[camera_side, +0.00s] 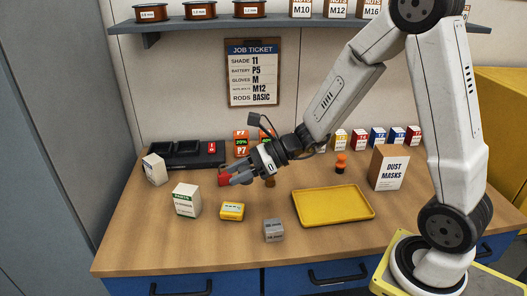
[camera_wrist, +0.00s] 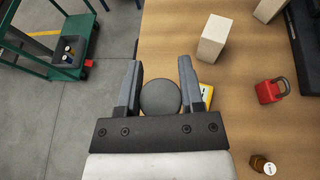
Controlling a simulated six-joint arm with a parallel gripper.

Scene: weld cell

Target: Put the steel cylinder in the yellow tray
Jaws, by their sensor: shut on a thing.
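The steel cylinder (camera_wrist: 160,98) shows in the wrist view as a dark grey round end between the two fingers of my gripper (camera_wrist: 159,88). The fingers are shut on its sides. In the side view my gripper (camera_side: 240,177) is above the left half of the bench, pointing left, and I cannot clearly make out the cylinder there. The yellow tray (camera_side: 333,205) lies flat and empty on the bench, to the right of my gripper.
A red padlock (camera_wrist: 270,91) and a brown bottle (camera_wrist: 263,164) are close by. A dust mask box (camera_side: 389,168) stands right of the tray.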

